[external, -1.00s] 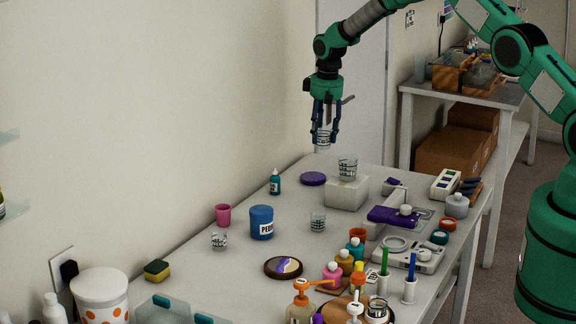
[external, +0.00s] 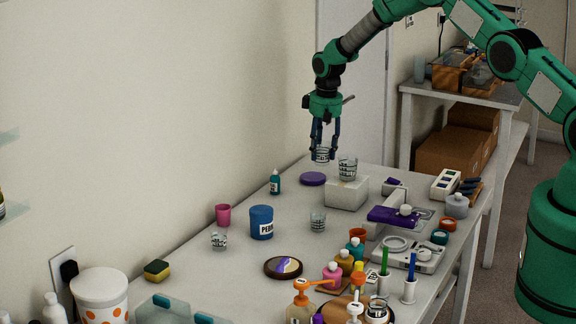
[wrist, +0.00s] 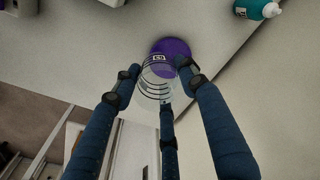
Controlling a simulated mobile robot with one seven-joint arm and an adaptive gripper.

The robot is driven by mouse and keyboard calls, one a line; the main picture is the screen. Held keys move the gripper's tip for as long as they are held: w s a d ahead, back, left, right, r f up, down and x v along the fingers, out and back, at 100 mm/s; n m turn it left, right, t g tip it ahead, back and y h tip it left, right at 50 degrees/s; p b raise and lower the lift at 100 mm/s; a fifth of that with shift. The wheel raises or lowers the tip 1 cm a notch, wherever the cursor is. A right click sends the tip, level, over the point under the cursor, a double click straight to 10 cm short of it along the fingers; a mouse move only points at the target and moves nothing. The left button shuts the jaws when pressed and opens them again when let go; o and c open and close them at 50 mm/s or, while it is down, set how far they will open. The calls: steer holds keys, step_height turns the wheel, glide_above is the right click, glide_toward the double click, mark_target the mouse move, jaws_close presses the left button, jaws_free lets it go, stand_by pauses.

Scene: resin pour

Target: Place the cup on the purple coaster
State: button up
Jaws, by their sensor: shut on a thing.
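My gripper (external: 323,152) is shut on a clear cup (external: 322,157) with dark markings, held upright in the air near the back of the table. The cup also shows between my fingers in the wrist view (wrist: 157,85). The purple coaster (external: 312,179) lies flat on the table just below the cup, slightly to its left in the external view. In the wrist view the coaster (wrist: 172,52) shows past the cup, which partly covers it. There is a gap between cup and coaster in the external view.
Another marked cup (external: 347,168) stands on a white block (external: 346,192) close to the right of the held cup. A teal bottle (external: 275,182) stands left of the coaster. More marked cups (external: 318,222) and a blue jar (external: 261,222) stand nearer the front.

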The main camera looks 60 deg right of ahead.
mark_target(322, 162)
steer(key=shift+f, duration=0.2)
steer(key=shift+f+p, duration=0.3)
steer(key=shift+f, duration=1.8)
steer(key=shift+f, duration=0.1)
steer(key=o, duration=0.9)
steer(key=shift+s+a+r+b, duration=0.1)
steer(key=shift+s+r+b, duration=0.15)
steer(key=shift+r, duration=1.75)
steer(key=shift+s+a+r+b, duration=0.1)
steer(key=shift+r+b, duration=0.2)
steer(key=shift+r, duration=1.75)
steer(key=shift+s+a+r+b, duration=0.1)
steer(key=shift+s+r+b, duration=0.15)
steer(key=shift+r, duration=1.75)
